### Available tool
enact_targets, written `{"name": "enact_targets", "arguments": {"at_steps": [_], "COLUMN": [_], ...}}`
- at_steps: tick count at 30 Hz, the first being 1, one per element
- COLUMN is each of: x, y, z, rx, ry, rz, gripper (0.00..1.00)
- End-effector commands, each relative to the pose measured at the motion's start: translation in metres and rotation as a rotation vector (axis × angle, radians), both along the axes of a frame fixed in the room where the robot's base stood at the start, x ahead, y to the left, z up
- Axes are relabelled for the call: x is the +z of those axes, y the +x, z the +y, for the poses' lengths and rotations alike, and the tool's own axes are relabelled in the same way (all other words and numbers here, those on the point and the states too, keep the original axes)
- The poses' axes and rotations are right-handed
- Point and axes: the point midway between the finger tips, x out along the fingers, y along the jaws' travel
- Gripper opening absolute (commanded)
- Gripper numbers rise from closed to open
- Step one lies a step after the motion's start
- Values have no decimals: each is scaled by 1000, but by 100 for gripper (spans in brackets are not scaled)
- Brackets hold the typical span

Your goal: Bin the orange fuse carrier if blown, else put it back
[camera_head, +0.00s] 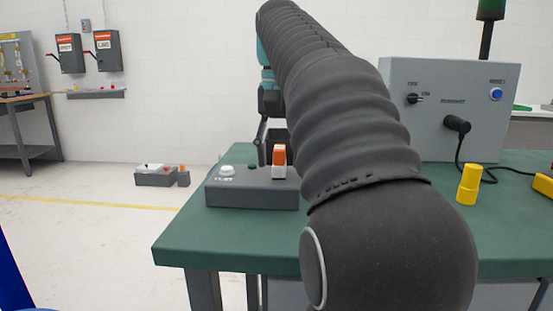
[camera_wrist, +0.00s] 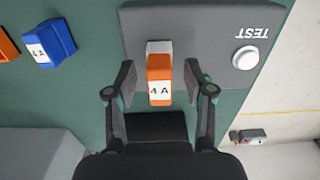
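The orange fuse carrier (camera_wrist: 159,68) bears a white "4 A" label and has a white end. It stands on the grey test box (camera_wrist: 190,22), and also shows upright there in the head view (camera_head: 279,155). My gripper (camera_wrist: 160,82) is open, its fingers on either side of the carrier with a gap at each side. A white TEST button (camera_wrist: 245,57) is on the box. A green lamp (camera_head: 252,166) sits beside it; I cannot tell if it is lit. In the wrist view my right-hand finger partly covers the lamp.
A blue 4 A carrier (camera_wrist: 50,42) and a cut-off orange piece (camera_wrist: 6,46) lie left in the wrist view. The green table (camera_head: 185,240) also holds a grey panel (camera_head: 440,85) with a cable and a yellow cylinder (camera_head: 469,184). A grey box (camera_head: 155,176) is on the floor.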

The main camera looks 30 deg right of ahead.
Motion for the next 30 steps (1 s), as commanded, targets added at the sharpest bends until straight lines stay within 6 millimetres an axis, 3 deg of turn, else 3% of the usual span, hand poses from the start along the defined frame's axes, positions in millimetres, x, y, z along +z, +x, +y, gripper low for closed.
{"name": "enact_targets", "arguments": {"at_steps": [1, 5, 8, 9, 15, 22, 23, 24, 30], "x": [0, 0, 0, 0, 0, 0, 0, 0, 12], "y": [0, 0, 0, 0, 0, 0, 0, 0, 1], "z": [0, 0, 0, 0, 0, 0, 0, 0, 1], "rx": [0, 0, 0, 0, 0, 0, 0, 0, 0], "ry": [0, 0, 0, 1, 0, 0, 0, 0, -1], "rz": [0, 0, 0, 1, 0, 0, 0, 0, -1], "gripper": [32, 0, 0, 31, 81, 83, 81, 71, 70]}}
